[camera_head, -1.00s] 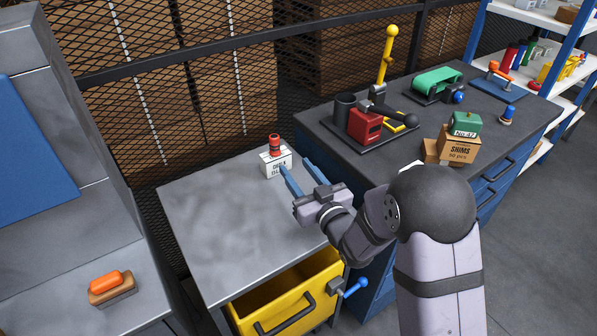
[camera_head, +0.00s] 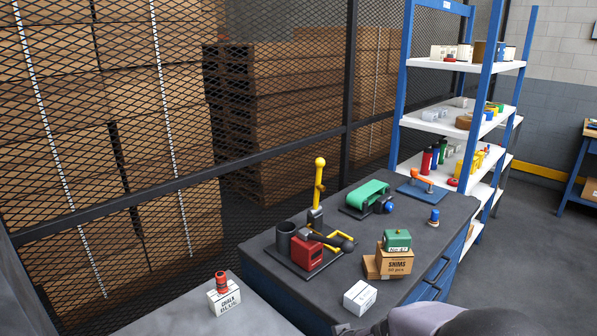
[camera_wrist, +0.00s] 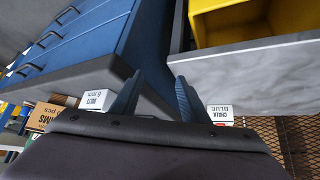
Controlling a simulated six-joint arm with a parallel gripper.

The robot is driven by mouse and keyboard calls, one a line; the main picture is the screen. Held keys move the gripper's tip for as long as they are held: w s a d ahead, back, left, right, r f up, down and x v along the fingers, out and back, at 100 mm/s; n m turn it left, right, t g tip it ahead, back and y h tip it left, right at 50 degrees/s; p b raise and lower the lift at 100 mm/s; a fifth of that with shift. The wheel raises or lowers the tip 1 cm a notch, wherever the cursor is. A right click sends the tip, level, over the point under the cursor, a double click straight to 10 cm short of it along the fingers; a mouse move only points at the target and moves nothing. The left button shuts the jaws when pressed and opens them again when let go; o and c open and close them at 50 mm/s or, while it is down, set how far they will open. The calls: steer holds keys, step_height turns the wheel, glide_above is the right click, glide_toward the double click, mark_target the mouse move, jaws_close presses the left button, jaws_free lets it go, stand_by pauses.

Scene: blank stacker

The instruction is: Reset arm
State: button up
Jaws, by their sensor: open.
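My gripper (camera_wrist: 157,82) shows in the wrist view with its two blue fingers apart and nothing between them. In the head view only part of my arm shows at the bottom edge, and the fingers are out of frame. The white chalk box (camera_head: 225,301) stands on the grey bench with a red object (camera_head: 221,282) on top. The chalk box also shows in the wrist view (camera_wrist: 221,113), to the right of the fingers. A small white box (camera_head: 360,297) stands on the dark workbench, and it shows in the wrist view (camera_wrist: 97,99) left of the fingers.
The dark workbench (camera_head: 440,219) carries a red-and-yellow lever tool (camera_head: 308,255), a green belt machine (camera_head: 367,195) and a shims carton (camera_head: 396,264) with a green block (camera_head: 397,239) on it. The yellow drawer (camera_wrist: 213,27) is open. Mesh fencing runs behind; shelves (camera_head: 432,64) stand beyond.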

steer(key=s+d+r+m+g+p, duration=0.1)
steer(key=s+d+r+g+p, duration=0.1)
steer(key=s, duration=0.8)
steer(key=s+d+r+m+g+h+p, duration=0.1)
steer(key=s+d+g, duration=0.4)
steer(key=s, duration=0.5)
steer(key=shift+s+r+m+p, duration=0.25)
steer(key=shift+r+m+p, duration=0.15)
steer(key=shift+r+p, duration=0.25)
